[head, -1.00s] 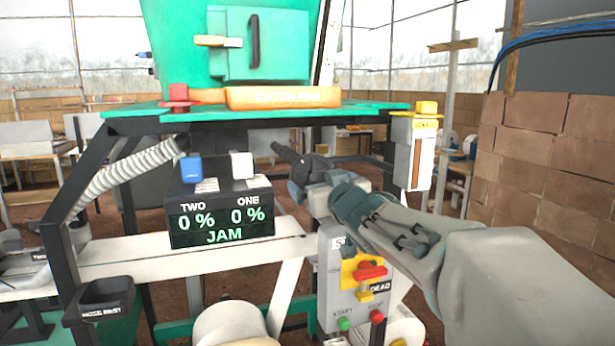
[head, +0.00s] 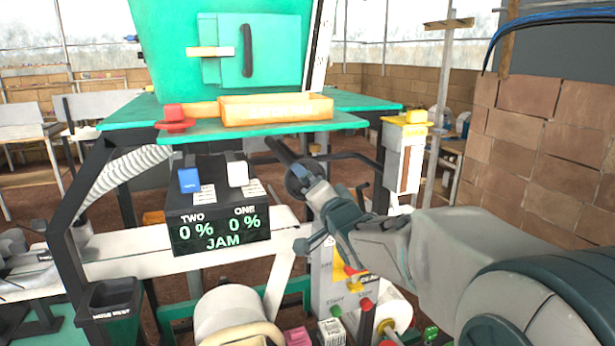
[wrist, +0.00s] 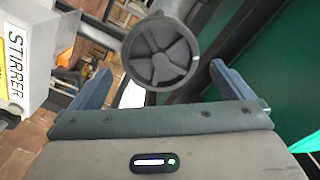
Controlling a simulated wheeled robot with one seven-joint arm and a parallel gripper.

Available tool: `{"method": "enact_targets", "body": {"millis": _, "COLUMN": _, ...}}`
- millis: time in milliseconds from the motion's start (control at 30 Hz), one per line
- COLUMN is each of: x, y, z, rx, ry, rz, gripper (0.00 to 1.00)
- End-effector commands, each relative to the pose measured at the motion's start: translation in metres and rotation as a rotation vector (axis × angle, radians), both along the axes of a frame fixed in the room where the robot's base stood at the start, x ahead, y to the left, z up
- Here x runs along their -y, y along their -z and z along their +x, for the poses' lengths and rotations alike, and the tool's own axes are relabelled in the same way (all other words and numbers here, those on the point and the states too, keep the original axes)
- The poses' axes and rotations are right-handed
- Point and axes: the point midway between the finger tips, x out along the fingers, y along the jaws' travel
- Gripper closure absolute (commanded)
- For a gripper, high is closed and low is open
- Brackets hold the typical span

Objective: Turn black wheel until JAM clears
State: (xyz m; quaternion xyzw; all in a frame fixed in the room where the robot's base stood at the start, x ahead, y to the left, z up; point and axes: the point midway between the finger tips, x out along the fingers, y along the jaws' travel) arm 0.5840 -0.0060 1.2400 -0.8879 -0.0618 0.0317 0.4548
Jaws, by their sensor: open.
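The black wheel (head: 295,181) stands under the green table, right of the display, partly hidden by my gripper in the head view. In the wrist view the wheel (wrist: 160,52) is a round, spoked disc straight ahead. My gripper (head: 311,215) is open in front of the wheel. In the wrist view its two blue-grey fingers stand to the lower left and lower right of the wheel, with nothing between them; I cannot tell the exact gap. The black display box (head: 219,228) reads TWO 0 %, ONE 0 % and JAM in green.
A white box labelled STIRRER (wrist: 22,55) is at the left of the wrist view. Above the display is the green table (head: 350,121) with a yellow tray (head: 277,112). A panel with buttons (head: 350,290) is below my gripper. A brick wall (head: 560,140) is at right.

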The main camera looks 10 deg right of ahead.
Motion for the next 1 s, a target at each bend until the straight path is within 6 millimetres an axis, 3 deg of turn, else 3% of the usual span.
{"method": "enact_targets", "body": {"millis": 367, "x": -0.001, "y": 0.000, "z": 0.002, "rx": 0.000, "ry": -0.001, "rz": -0.004, "gripper": 0.00}}
{"method": "enact_targets", "body": {"millis": 1000, "x": -0.005, "y": 0.000, "z": 0.034, "rx": 0.000, "ry": -0.001, "rz": -0.005, "gripper": 0.00}}
